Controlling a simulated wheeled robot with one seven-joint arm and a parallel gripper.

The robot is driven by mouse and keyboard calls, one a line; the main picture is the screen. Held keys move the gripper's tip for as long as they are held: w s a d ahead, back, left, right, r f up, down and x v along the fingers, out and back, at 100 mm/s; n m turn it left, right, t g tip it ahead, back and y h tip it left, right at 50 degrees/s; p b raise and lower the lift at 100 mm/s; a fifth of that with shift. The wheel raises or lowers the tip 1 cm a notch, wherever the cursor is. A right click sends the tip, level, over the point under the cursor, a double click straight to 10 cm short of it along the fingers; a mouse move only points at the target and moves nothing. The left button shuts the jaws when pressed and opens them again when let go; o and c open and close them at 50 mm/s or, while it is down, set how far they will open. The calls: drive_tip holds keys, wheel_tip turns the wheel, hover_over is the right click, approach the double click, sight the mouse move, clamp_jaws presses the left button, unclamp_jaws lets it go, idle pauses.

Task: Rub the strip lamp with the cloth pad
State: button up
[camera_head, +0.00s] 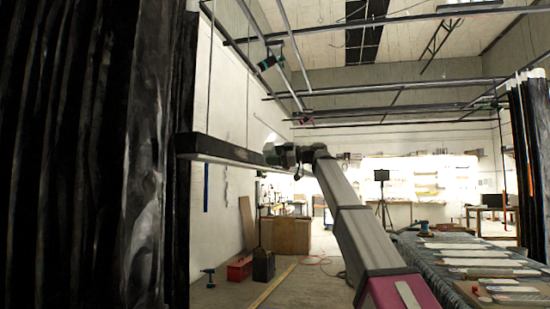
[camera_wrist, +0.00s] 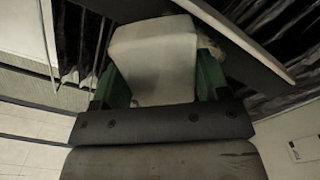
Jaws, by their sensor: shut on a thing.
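The strip lamp (camera_head: 218,149) is a long dark bar with a pale lower edge, level in mid-air left of centre in the head view. In the wrist view the lamp (camera_wrist: 238,38) runs slanting across the upper right, past the pad's edge. My gripper (camera_head: 284,155) is at the lamp's right end in the head view. In the wrist view my gripper's green fingers (camera_wrist: 160,84) are shut on the pale grey cloth pad (camera_wrist: 152,50). The pad is close beside the lamp; I cannot tell whether they touch. The pad is hard to make out in the head view.
A table (camera_head: 455,262) with several flat pale pieces stands at the lower right. A red box (camera_head: 239,269) and a wooden cabinet (camera_head: 287,236) stand on the floor beyond. Ceiling rails run overhead.

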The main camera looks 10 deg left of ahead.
sight(248, 156)
drive_tip(key=shift+w+a, duration=0.15)
drive_tip(key=shift+a, duration=1.25)
drive_tip(key=shift+w+a, duration=0.1)
drive_tip(key=shift+a, duration=1.25)
drive_tip(key=shift+a+f, duration=0.1)
drive_tip(key=shift+a, duration=0.85)
drive_tip(key=shift+s, duration=1.6)
drive_tip(key=shift+s+a, duration=0.2)
drive_tip(key=shift+s, duration=1.55)
drive_tip(key=shift+s+a, duration=0.2)
drive_tip(key=shift+s, duration=1.5)
drive_tip(key=shift+s+a, duration=0.2)
drive_tip(key=shift+s, duration=1.55)
drive_tip(key=shift+w+d, duration=0.2)
drive_tip(key=shift+w, duration=2.1)
drive_tip(key=shift+w+d, duration=0.15)
drive_tip(key=shift+w, duration=2.1)
drive_tip(key=shift+w+d, duration=0.2)
drive_tip(key=shift+w, duration=2.1)
